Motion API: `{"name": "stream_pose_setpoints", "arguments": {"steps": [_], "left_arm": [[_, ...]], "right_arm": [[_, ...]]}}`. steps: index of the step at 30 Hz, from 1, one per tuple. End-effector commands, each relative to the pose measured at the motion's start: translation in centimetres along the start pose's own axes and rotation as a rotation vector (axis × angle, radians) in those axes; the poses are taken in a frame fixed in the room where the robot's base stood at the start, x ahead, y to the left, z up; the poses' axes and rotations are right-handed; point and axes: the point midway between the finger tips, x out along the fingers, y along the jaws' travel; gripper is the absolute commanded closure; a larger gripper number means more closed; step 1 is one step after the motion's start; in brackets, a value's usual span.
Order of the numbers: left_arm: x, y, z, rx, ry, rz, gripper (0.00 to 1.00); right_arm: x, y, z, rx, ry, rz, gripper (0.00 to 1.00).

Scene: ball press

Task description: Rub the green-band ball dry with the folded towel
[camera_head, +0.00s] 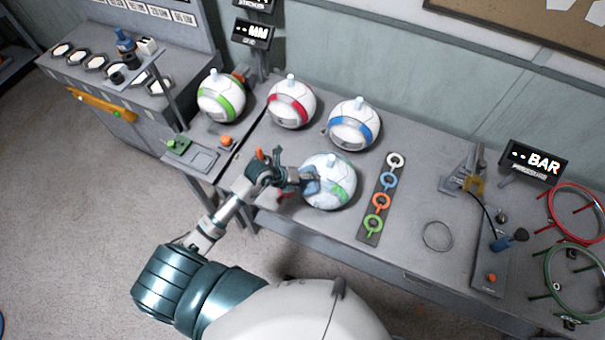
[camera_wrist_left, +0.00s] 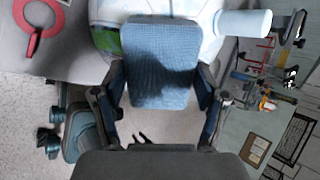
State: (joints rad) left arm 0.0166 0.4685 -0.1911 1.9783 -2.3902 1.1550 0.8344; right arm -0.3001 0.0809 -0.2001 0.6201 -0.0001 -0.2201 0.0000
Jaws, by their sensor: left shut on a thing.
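A white ball with a green band (camera_head: 343,190) sits at the front edge of the bench, with pale bluish patches over it. My left gripper (camera_head: 293,178) is at its left side, shut on the folded blue towel (camera_head: 310,186). In the left wrist view the towel (camera_wrist_left: 150,85) stands between the two fingers, with a dark patch on its face. The ball (camera_wrist_left: 107,38) is right behind the towel and partly hidden by it. The towel seems to touch the ball, but the contact is hidden. My right gripper is not in view.
Another green-band ball (camera_head: 222,97), a red-band ball (camera_head: 291,104) and a blue-band ball (camera_head: 354,125) stand behind. A strip of coloured rings (camera_head: 380,200) lies to the right. Farther right are a gauge stand (camera_head: 464,172), a BAR display (camera_head: 534,162) and red and green hoops.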

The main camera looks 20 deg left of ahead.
Motion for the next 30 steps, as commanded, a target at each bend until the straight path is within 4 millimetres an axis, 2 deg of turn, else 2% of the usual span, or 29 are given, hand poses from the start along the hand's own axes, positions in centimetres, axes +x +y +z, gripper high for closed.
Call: {"name": "stream_pose_setpoints", "arguments": {"steps": [5,20,30], "left_arm": [[0.0,0.0,0.0,0.0,-0.001,0.0,0.62],[0.1,1.0,2.6,0.0,-0.001,0.0,0.62],[-0.1,0.4,1.5,0.0,0.001,-0.001,0.62]], "right_arm": [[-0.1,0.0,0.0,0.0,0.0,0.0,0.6],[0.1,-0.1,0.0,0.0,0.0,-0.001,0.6],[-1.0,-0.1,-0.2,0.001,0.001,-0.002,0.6]]}}
